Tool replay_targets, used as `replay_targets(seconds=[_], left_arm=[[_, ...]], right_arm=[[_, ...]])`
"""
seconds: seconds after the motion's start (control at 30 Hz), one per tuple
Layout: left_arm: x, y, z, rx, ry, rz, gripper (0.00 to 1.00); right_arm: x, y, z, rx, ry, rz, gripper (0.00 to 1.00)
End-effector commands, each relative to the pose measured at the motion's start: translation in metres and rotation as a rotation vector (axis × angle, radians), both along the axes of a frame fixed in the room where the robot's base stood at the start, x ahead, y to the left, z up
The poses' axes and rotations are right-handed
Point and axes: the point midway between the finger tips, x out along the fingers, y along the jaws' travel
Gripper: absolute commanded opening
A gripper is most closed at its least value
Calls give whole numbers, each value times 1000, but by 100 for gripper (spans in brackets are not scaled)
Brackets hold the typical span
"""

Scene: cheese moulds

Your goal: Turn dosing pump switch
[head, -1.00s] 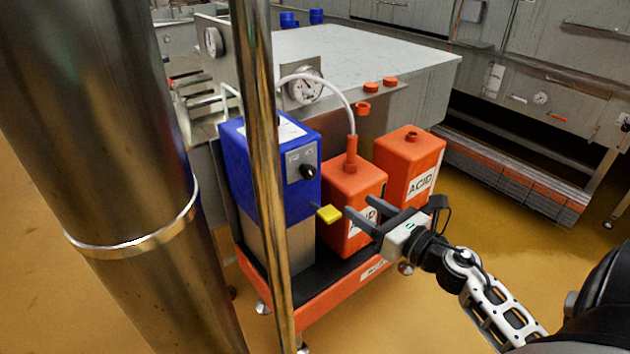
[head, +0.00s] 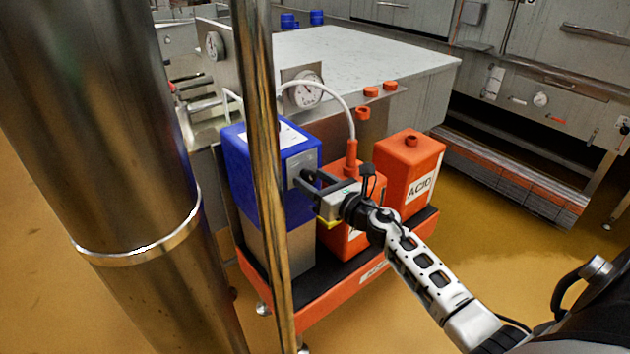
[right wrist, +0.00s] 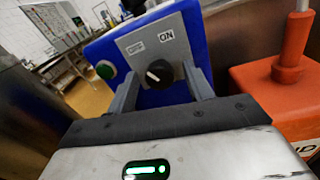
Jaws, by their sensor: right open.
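The dosing pump is a blue box (head: 240,165) with a grey switch plate (head: 300,172) on its front. In the right wrist view, the switch is a round black knob (right wrist: 158,73) with a pale mark, below the labels OFF and ON. My right gripper (head: 313,185) is open at the switch plate, and its fingers hide the knob in the head view. In the right wrist view, the fingers of this gripper (right wrist: 161,84) stand on either side of the knob; I cannot tell whether they touch it. My left gripper is not in view.
A green button (right wrist: 105,69) is on the box's side. A yellow piece (head: 328,223) shows below my gripper. Two orange acid cans (head: 408,165) (head: 367,178) stand beside the pump on an orange-rimmed tray (head: 335,305). A thin steel post (head: 268,200) crosses in front of the pump.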

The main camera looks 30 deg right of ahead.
Motion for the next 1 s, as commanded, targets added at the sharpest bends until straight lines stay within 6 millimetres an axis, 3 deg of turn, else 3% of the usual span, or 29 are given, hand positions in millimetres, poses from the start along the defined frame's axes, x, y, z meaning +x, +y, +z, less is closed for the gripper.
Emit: replay_targets(seconds=[0.17,0.33,0.67,1.0], left_arm=[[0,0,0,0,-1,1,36],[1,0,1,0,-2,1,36],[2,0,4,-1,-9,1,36],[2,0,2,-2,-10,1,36]], right_arm=[[0,0,0,0,0,0,52],[0,0,0,0,0,0,7],[0,0,0,27,2,1,8],[0,0,-1,227,18,2,8]])
